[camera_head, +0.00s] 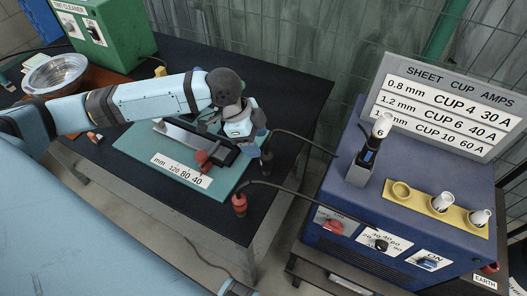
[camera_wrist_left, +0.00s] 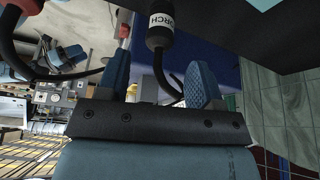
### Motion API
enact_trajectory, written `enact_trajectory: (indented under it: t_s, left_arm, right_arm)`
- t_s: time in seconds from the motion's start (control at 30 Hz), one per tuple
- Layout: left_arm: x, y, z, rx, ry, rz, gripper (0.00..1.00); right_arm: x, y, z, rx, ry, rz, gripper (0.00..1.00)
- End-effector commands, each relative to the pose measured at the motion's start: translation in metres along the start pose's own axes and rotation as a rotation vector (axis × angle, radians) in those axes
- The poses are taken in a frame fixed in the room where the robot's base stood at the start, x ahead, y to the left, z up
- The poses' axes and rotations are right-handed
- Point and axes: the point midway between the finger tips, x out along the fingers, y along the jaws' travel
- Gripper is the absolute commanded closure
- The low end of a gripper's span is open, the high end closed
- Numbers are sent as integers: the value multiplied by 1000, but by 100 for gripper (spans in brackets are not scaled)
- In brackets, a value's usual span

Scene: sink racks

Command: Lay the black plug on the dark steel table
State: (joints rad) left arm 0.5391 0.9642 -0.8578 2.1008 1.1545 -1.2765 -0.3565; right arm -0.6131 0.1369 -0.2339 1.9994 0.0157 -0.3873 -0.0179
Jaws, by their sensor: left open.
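The black plug (camera_head: 266,161) is at the right side of the dark steel table (camera_head: 290,84), with a black cable running from it toward the blue welding machine. My left gripper (camera_head: 255,142) is open beside the plug. In its wrist view, the blue finger pads of the left gripper (camera_wrist_left: 160,80) stand apart, with the plug beyond their tips. I cannot tell whether the plug touches the table.
A green mat (camera_head: 140,153) with a steel fixture and red knob lies on the table. A red plug (camera_head: 239,204) with its own cable is at the front right edge. The blue welding machine (camera_head: 345,210) stands to the right. The table's back right is bare.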

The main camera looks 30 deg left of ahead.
Motion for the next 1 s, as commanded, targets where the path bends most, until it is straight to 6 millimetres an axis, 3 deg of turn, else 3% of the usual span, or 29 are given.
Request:
enact_trajectory:
  t_s: [0.1,0.3,1.0]
  left_arm:
    - [-20,0,0,0,-1,-1,40]
    - [-35,0,0,-1,-1,0,40]
    - [-36,0,0,-1,-1,1,40]
  right_arm:
    - [0,0,0,-1,0,0,53]
    - [0,0,0,-1,0,0,53]
    - [0,0,-1,-2,2,-1,53]
